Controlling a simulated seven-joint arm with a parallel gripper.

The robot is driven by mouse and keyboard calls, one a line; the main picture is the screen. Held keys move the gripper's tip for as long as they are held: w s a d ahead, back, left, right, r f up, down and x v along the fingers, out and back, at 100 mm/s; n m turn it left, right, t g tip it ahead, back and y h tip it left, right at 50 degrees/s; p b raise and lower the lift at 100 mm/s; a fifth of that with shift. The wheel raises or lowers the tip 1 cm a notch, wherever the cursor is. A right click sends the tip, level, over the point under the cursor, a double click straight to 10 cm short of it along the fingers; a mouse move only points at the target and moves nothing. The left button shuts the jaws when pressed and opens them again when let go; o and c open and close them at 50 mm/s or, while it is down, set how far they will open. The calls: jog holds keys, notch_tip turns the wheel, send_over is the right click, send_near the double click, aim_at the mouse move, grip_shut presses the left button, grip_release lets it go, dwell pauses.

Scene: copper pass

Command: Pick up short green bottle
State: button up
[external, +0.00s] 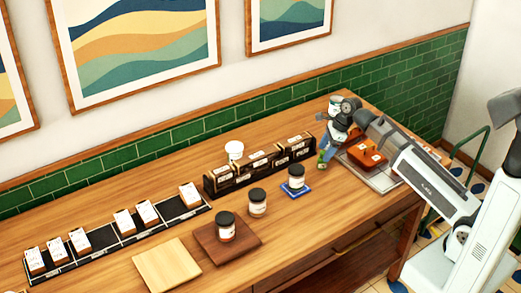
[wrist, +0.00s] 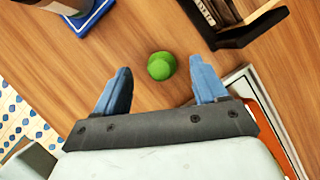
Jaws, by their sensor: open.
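The short green bottle (wrist: 161,66) stands on the wooden counter. The wrist view looks down on its round green top. In the external view a small green part of it (external: 322,163) shows beside my gripper, which hides some of it. My gripper (wrist: 160,82) is open and empty, with one blue fingertip on each side of the bottle's position. The bottle lies just beyond the line between the fingertips in the wrist view, and neither finger appears to touch it. In the external view my gripper (external: 325,150) is low over the counter's far right part.
A blue coaster (external: 297,190) bears a dark-lidded jar (external: 296,175). A black rack (external: 215,187) of dark boxes stands left of my gripper. A grey tray (external: 384,183) with orange items lies close on the right. More jars and a wooden board (external: 205,240) are farther left.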

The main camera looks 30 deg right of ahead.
aim_at(320, 160)
jog(key=shift+x, duration=2.9)
jog(key=shift+d, duration=0.15)
jog(key=shift+s, duration=0.1)
jog(key=c, duration=1.1)
jog(key=shift+r, duration=0.1)
